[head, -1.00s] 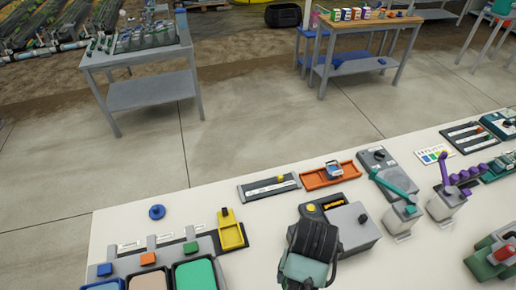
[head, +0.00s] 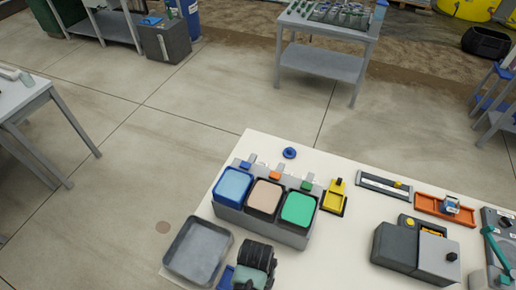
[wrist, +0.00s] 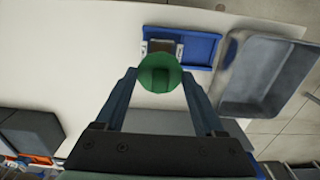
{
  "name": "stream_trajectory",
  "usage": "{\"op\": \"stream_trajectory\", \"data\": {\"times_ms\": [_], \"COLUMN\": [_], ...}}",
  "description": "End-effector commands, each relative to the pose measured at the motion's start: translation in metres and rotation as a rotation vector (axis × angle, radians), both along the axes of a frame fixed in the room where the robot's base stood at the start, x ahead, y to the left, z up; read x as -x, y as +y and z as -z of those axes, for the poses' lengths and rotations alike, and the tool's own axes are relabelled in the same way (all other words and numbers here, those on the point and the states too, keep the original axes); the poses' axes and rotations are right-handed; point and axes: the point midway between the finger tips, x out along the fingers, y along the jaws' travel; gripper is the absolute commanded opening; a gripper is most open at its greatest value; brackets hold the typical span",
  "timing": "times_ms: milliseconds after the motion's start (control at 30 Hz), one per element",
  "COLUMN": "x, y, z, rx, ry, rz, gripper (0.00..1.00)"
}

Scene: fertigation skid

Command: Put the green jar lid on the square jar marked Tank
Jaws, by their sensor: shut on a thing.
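In the wrist view, my gripper (wrist: 160,77) is shut on the round green jar lid (wrist: 160,70). The lid is between the fingertips and is seen from above. Just beyond it in the picture, a small square jar (wrist: 164,46) with a brownish middle and pale sides stands at a blue tray (wrist: 200,47). The lid covers part of this jar, and any marking on it cannot be read. I cannot tell the height gap between lid and jar. In the head view, my dark wrist hides the lid and the jar, and part of the blue tray (head: 227,276) shows beside it.
A grey metal pan (head: 197,250) lies left of the blue tray. Blue, tan and green bins (head: 298,208) stand behind my arm. A yellow holder (head: 335,196) and a grey box (head: 416,250) are to the right. White table top is clear between them.

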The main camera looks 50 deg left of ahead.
Motion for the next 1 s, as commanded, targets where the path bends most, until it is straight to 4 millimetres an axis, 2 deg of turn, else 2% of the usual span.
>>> {"op": "stream_trajectory", "data": {"times_ms": [267, 700, 1000], "x": [0.002, 0.001, 0.001], "y": [0.001, 0.001, 0.001], "z": [0.015, 0.05, 0.054], "rx": [0.0, -0.001, -0.001], "ry": [0.0, -0.001, -0.001], "rz": [-0.005, -0.004, -0.005], "gripper": [0.18, 0.18, 0.18]}}
